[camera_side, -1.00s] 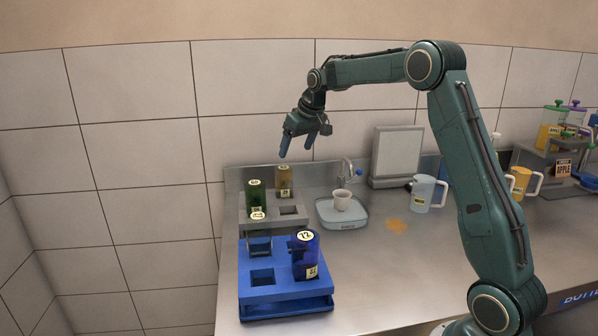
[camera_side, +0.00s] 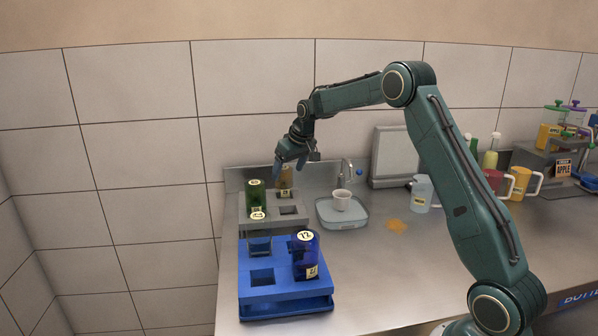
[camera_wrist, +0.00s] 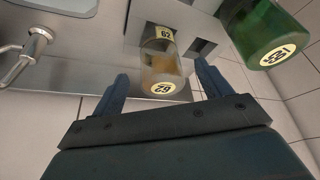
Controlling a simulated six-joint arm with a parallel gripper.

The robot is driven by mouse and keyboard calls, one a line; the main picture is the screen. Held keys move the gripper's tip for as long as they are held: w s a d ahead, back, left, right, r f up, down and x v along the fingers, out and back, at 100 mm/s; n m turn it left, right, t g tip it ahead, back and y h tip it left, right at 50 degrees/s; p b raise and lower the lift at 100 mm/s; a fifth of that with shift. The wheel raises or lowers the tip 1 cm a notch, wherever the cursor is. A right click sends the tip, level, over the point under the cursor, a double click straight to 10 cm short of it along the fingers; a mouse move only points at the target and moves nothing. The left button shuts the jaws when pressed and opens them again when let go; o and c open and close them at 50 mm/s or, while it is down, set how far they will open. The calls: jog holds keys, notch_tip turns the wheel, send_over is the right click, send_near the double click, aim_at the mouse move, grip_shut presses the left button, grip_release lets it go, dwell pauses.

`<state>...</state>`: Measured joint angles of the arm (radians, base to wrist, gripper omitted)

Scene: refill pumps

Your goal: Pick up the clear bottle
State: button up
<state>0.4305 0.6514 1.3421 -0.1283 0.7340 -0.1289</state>
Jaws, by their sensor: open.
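A clear bottle with amber contents, labelled 62 (camera_wrist: 160,68), stands in a slot of the grey rack in the wrist view. It also shows at the rack's back in the side view (camera_side: 285,182), partly hidden by my gripper (camera_side: 288,167). My gripper is open in the wrist view (camera_wrist: 162,78), with one finger to each side of this bottle. Another see-through bottle (camera_side: 259,232) with a pale round top label stands in the blue rack (camera_side: 285,285).
A green bottle (camera_side: 255,196) stands beside it in the grey rack (camera_side: 290,222); it is close to my right finger in the wrist view (camera_wrist: 265,35). A dark blue bottle (camera_side: 305,255) is in the blue rack.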

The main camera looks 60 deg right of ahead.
aim_at(284, 178)
jog(key=shift+x, duration=2.55)
jog(key=shift+w, duration=0.15)
jog(key=shift+d+r, duration=0.1)
jog(key=c, duration=1.1)
jog(key=shift+r, duration=0.1)
jog(key=shift+c, duration=0.2)
notch_tip(284, 178, up, 20)
